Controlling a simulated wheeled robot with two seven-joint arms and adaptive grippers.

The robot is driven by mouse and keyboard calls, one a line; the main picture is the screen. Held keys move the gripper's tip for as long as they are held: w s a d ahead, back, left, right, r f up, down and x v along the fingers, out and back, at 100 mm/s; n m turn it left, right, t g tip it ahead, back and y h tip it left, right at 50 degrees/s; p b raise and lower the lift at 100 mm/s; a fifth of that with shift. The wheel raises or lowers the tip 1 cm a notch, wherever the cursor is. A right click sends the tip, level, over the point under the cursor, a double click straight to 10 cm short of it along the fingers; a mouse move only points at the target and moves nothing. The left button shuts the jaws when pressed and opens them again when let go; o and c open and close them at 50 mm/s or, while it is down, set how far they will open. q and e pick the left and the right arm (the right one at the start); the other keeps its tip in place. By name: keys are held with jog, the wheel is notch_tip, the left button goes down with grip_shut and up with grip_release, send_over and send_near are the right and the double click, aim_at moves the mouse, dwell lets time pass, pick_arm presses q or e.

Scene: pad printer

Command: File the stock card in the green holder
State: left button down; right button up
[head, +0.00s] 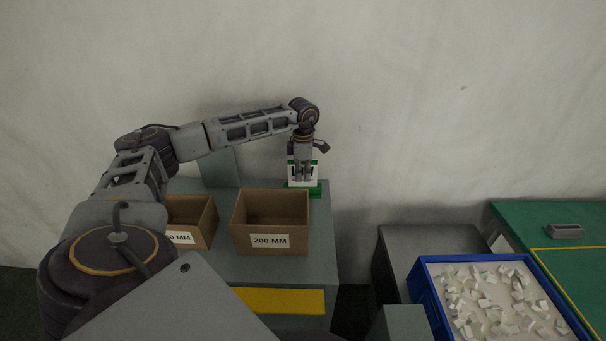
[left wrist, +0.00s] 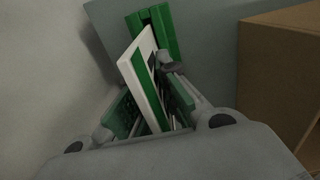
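The stock card is white with a green band. In the head view the card (head: 292,173) stands roughly upright at the far edge of the grey bench, behind my left gripper's fingers. My left gripper (head: 303,179) points down there. In the left wrist view the card (left wrist: 139,72) lies between the gripper's pads (left wrist: 152,112), which look closed on it. The green holder (head: 315,191) is directly below the card; in the left wrist view the holder (left wrist: 170,35) is just beyond the card's end. I cannot tell whether the card is inside its slot. My right gripper is out of view.
A cardboard box labelled 200 MM (head: 270,241) stands in front of the holder, with another box (head: 205,222) to its left. A yellow strip (head: 280,301) marks the bench front. At right are a blue-rimmed tray (head: 427,310) of white pieces and a green table (head: 530,215).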

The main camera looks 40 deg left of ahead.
pick_arm(q)
jog(key=shift+f, duration=0.4)
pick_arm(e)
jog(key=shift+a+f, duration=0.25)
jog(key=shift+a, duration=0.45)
pick_arm(q)
jog(key=shift+f, duration=0.1)
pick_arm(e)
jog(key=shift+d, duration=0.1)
